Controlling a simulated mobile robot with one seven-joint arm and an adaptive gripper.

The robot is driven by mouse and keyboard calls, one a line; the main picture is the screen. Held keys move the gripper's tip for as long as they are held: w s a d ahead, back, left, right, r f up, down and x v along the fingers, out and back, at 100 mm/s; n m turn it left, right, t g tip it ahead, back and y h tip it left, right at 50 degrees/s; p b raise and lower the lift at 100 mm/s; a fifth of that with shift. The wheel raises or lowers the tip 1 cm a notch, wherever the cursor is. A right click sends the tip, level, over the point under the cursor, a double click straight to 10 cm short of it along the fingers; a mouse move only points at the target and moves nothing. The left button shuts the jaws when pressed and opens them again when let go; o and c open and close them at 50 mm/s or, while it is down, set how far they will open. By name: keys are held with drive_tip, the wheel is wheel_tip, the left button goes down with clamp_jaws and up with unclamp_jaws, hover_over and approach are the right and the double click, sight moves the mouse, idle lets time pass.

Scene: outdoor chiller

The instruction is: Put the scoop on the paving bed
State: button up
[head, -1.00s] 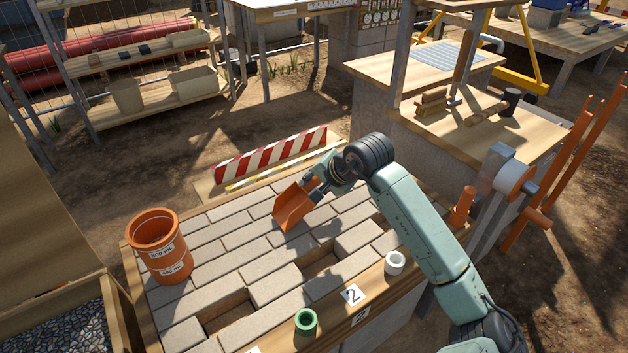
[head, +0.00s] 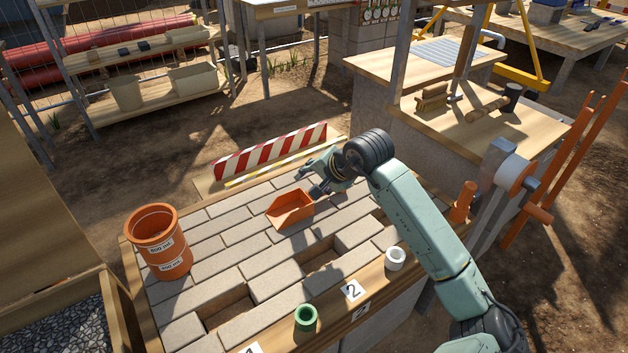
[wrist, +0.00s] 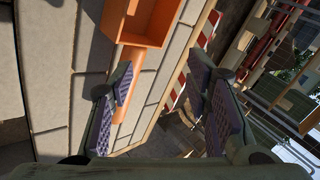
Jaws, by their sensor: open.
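The orange scoop (head: 290,209) rests on the paving bed (head: 225,262), its open pan facing up, near the bed's back edge. My gripper (head: 316,186) is at the scoop's handle end, low over the bed. In the wrist view, my gripper (wrist: 165,92) is open, with its two purple-padded fingers wide apart. The scoop's pan (wrist: 138,22) is at the top there, and its handle (wrist: 133,70) runs down close beside the left finger, partly hidden by it. I cannot tell whether that finger touches the handle.
An orange bucket (head: 162,252) stands on the bed's left corner. A red-and-white striped board (head: 270,150) stands behind the bed. A green ring (head: 305,317) and a white ring (head: 395,259) sit on the front rail. The bed has several open gaps between pavers.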

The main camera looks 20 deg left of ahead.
drive_tip(key=b+v, duration=0.3)
drive_tip(key=v, duration=0.9)
drive_tip(key=shift+r, duration=0.2)
